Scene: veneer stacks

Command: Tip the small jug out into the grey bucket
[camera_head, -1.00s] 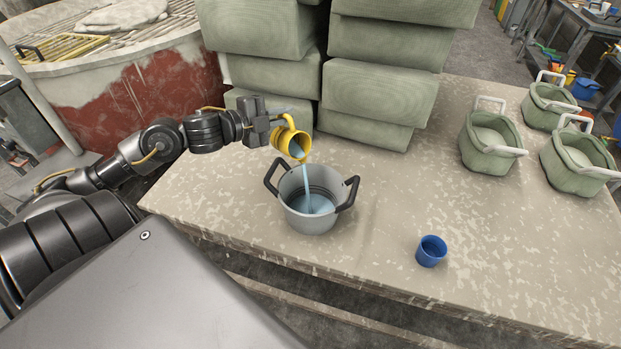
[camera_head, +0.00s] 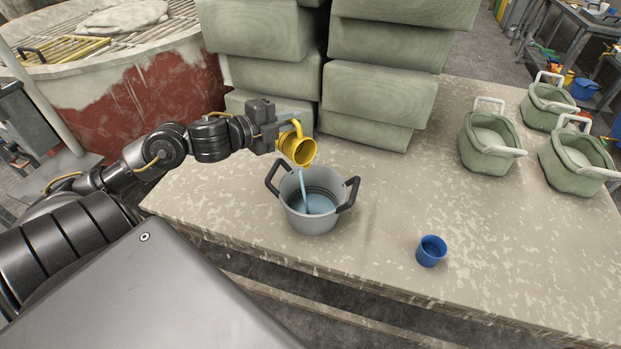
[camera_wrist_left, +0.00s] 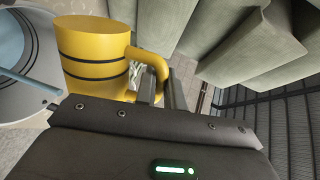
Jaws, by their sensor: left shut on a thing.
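The small yellow jug (camera_head: 301,146) is tipped over above the grey bucket (camera_head: 315,222), its mouth facing down toward the bucket. A thin blue stream (camera_head: 303,190) runs down below the jug into the bucket, where blue liquid (camera_head: 318,204) lies in the bottom. My left gripper (camera_head: 284,130) is shut on the jug's handle, up and left of the bucket. In the left wrist view the jug (camera_wrist_left: 92,62) shows its dark bands, with its handle between my fingers (camera_wrist_left: 172,92). The bucket (camera_wrist_left: 38,112) is at the left there. My right gripper is not in view.
A blue cup (camera_head: 431,252) stands on the table (camera_head: 400,200) right of the bucket. Several green tubs with handles (camera_head: 488,150) stand at the far right. Stacked green blocks (camera_head: 376,95) rise close behind the jug. The table between bucket and tubs is clear.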

